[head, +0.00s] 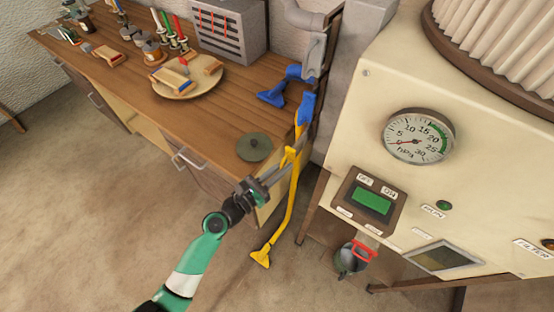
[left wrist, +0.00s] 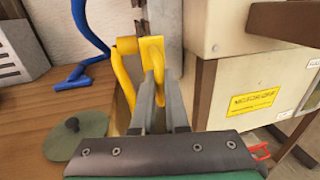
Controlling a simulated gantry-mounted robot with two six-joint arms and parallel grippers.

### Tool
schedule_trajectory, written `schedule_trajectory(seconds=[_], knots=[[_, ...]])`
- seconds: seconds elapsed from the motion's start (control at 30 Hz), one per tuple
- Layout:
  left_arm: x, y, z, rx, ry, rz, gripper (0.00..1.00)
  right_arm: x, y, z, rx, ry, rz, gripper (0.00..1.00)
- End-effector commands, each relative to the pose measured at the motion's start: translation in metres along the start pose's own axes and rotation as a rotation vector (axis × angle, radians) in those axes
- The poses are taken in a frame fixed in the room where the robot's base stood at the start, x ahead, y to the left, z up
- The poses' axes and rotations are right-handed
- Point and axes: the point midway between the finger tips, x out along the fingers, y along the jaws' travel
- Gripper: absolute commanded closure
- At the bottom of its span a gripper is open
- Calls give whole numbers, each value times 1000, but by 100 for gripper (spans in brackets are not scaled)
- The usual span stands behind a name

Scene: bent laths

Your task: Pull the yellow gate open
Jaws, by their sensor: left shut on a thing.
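The yellow gate (head: 292,196) is a bent yellow strip hanging at the right end of the workbench, its lower end angled out near the floor. In the left wrist view its upper part, a hooked yellow tab (left wrist: 152,48), lies between the finger ends. My left gripper (head: 284,167) reaches in from the lower left and is shut on the yellow gate near its top. The left wrist view shows both grey fingers (left wrist: 160,88) closing on the yellow piece. The exact contact is partly hidden by the fingers. My right gripper is not in view.
Blue bent pieces (head: 272,96) are just above the yellow gate by a grey duct (head: 313,52). A cream machine with a gauge (head: 418,136) stands close on the right. A round green lid (head: 254,147) lies on the bench (head: 215,118). Open floor (head: 80,200) is at the left.

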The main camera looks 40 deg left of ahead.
Motion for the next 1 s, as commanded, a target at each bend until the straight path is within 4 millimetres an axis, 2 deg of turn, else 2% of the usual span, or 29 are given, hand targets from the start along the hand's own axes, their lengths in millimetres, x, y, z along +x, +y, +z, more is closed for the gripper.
schedule_trajectory(seconds=[0.07,0.1,0.27,0.57,0.67,0.77,1.0], knots=[[0,1,0,0,0,2,100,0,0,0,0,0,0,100],[0,1,-1,0,0,2,86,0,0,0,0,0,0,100],[0,1,0,0,0,2,58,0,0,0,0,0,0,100],[-1,1,0,0,0,2,58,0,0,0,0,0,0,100],[-8,1,-1,-1,2,3,58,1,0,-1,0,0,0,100],[-26,1,0,0,2,5,58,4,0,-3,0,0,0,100],[-83,2,-2,-2,4,6,58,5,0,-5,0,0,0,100]])
